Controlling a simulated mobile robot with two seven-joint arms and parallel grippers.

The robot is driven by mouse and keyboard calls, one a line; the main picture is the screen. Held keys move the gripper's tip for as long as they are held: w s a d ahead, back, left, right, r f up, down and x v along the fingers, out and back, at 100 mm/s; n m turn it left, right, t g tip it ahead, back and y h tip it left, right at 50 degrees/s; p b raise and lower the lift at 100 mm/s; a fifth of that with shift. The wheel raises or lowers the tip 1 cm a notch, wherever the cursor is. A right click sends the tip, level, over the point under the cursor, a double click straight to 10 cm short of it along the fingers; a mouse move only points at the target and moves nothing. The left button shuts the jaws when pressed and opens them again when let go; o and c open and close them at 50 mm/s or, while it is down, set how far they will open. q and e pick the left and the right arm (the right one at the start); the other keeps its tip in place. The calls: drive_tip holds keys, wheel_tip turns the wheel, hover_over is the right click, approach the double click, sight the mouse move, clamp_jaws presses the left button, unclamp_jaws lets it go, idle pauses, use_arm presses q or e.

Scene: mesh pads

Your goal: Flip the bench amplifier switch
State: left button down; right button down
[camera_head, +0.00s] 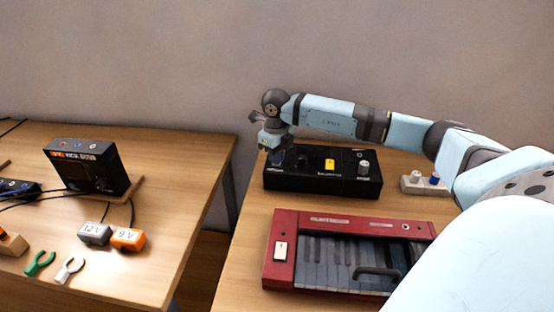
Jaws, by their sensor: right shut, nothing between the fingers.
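A long black box (310,182), which looks like the bench amplifier, lies on the right table. On its top are a yellow switch (329,165) and a pale knob (364,167) to the right of it. The box's small labels are too blurred to read. My right gripper (277,160) points down at the box's left end, left of the yellow switch, and is shut and empty. Whether its fingertips touch the box I cannot tell. The switch is in plain sight, apart from the gripper. My left gripper is not in view.
A red keyboard unit (283,223) with a white switch (281,251) lies in front of the black box. A power strip (411,183) is at right. The left table holds a black unit (85,167), 12V and 9V blocks and clips. A gap separates the tables.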

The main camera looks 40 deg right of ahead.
drive_tip(key=shift+r+p, duration=2.25)
drive_tip(key=shift+r, duration=1.25)
